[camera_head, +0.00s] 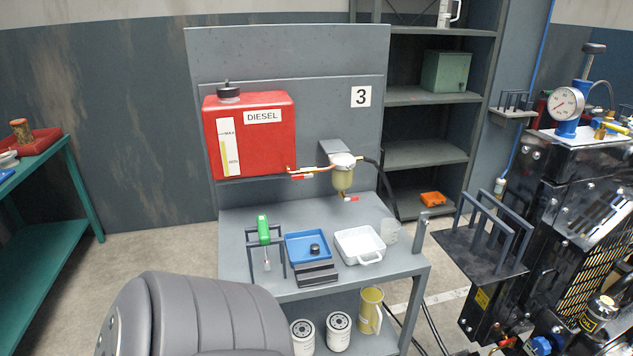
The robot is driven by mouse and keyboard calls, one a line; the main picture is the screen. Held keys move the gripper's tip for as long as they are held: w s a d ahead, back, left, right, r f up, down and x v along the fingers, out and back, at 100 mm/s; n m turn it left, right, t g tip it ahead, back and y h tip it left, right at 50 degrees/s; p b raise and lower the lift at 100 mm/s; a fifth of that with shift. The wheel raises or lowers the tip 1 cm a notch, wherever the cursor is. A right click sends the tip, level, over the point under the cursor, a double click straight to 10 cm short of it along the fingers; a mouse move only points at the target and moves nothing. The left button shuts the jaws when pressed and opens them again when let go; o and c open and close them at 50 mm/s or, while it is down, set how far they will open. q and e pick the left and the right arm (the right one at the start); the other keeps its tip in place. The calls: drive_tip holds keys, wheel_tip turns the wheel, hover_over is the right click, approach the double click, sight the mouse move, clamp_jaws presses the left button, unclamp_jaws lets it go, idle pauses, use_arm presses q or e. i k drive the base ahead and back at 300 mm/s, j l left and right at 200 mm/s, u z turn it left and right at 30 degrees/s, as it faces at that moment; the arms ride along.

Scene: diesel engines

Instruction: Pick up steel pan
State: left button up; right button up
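A shallow, pale pan (357,241) with a loop handle at its front right sits on the grey workbench (375,275), right of a blue tray (295,239); I take it for the steel pan. It looks empty. Neither of my grippers is in view.
A small black part (315,249) lies in the blue tray. A green-handled tool (264,232) stands in a rack at left. A dark ridged block (317,274) lies in front. A filter bowl (342,177) hangs above the pan. A post (421,233) rises at the bench's right edge.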

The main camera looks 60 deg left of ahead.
sight(362, 245)
drive_tip(key=u, duration=1.65)
